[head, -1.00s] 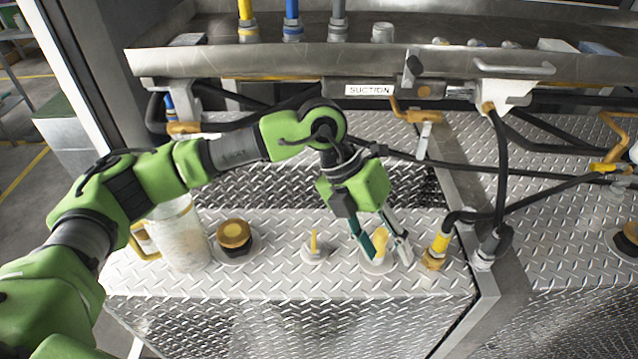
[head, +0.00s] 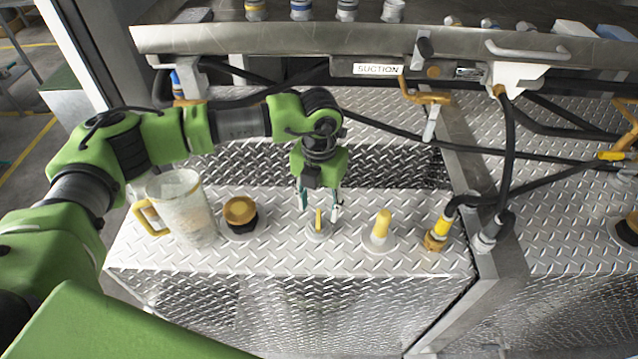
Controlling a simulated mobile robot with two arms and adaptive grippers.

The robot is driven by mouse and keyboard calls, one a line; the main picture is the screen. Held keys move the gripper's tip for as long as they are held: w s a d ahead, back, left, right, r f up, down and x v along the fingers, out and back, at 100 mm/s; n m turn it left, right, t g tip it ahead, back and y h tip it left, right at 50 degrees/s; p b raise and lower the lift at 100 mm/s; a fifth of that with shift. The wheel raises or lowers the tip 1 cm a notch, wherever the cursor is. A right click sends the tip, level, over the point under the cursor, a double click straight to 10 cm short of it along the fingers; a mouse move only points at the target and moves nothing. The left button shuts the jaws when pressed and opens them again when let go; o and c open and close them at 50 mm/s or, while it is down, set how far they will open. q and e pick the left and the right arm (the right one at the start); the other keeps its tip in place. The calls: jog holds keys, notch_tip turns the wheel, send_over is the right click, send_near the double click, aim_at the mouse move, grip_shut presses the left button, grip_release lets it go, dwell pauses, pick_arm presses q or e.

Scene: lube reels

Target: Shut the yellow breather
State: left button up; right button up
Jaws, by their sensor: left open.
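Several yellow-topped fittings stand in a row on the diamond-plate tank top. No label shows which is the breather. A small upright yellow handle (head: 319,219) on a round metal base stands in the middle. My left gripper (head: 320,206) points down over it, open, with one finger to each side of the handle. I cannot tell whether the fingers touch it. A taller yellow post (head: 382,225) on a round base stands to the right, clear of the gripper. A round yellow cap on a black neck (head: 240,211) stands to the left. My right gripper is not in view.
A cloudy jug with a yellow handle (head: 181,208) stands at the left end of the tank top. A yellow hose fitting (head: 438,234) is at the right. Black hoses and a metal shelf (head: 290,38) run behind. The front strip of plate is bare.

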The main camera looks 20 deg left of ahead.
aim_at(319, 217)
pick_arm(q)
jog(key=shift+f+p, duration=0.4)
jog(key=shift+f, duration=1.85)
jog(key=c, duration=1.2)
